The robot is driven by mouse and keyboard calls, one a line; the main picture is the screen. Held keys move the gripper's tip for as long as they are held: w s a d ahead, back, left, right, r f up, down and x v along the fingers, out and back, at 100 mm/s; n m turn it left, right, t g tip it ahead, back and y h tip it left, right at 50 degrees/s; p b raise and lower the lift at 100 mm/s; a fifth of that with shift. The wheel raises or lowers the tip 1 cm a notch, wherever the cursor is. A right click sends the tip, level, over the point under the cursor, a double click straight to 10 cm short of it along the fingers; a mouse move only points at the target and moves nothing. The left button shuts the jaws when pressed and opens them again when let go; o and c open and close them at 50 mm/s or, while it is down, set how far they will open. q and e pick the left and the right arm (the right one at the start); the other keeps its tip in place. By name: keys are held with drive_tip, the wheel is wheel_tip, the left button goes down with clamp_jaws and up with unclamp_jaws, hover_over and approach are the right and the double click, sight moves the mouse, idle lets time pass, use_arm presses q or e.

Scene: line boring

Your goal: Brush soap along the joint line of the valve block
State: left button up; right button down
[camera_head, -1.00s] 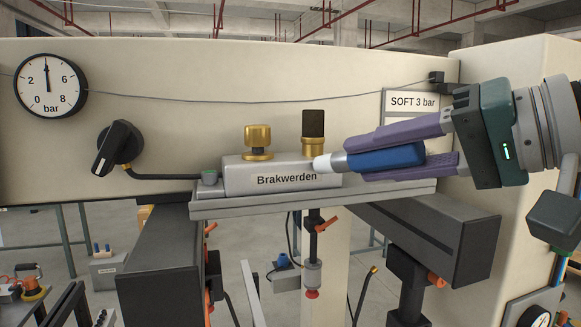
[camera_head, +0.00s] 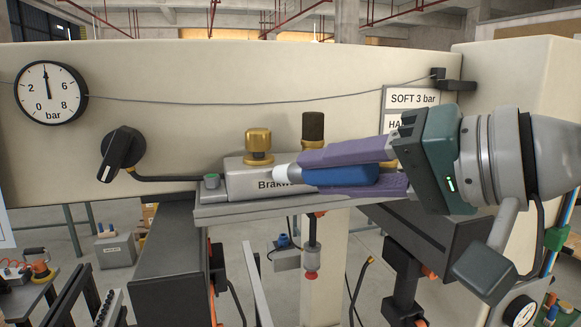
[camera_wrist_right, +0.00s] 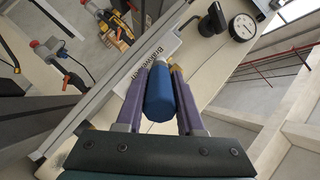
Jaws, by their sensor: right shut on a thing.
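The valve block (camera_head: 240,183) is a grey block lettered "Brakw...", with the rest of the word hidden behind my right gripper. It sits on a grey ledge (camera_head: 225,213) and has a brass knob (camera_head: 258,147) and a black-topped brass fitting (camera_head: 313,130) on top. My right gripper (camera_head: 312,171) is shut on a soap brush with a blue handle (camera_head: 345,176) and a white tip (camera_head: 284,172). The tip is at the block's front face, left of middle; I cannot tell whether it touches. The blue handle (camera_wrist_right: 160,95) also shows between the purple fingers in the right wrist view. My left gripper is not in view.
A pressure gauge (camera_head: 51,93) reads near 0 to 4 at its top mark, needle upright. A black rotary handle (camera_head: 121,154) is on the panel, with a hose to the block's left. A "SOFT 3 bar" sign (camera_head: 411,99) hangs partly behind my right gripper.

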drive_tip(key=shift+w, duration=0.1)
drive_tip(key=shift+w+d+f+b, duration=0.15)
drive_tip(key=shift+d+b, duration=0.45)
drive_tip(key=shift+d, duration=0.05)
drive_tip(key=shift+w+d, duration=0.15)
drive_tip(key=shift+d, duration=0.45)
drive_tip(key=shift+r, duration=0.2)
drive_tip(key=shift+s+d, duration=0.15)
drive_tip(key=shift+s, duration=0.45)
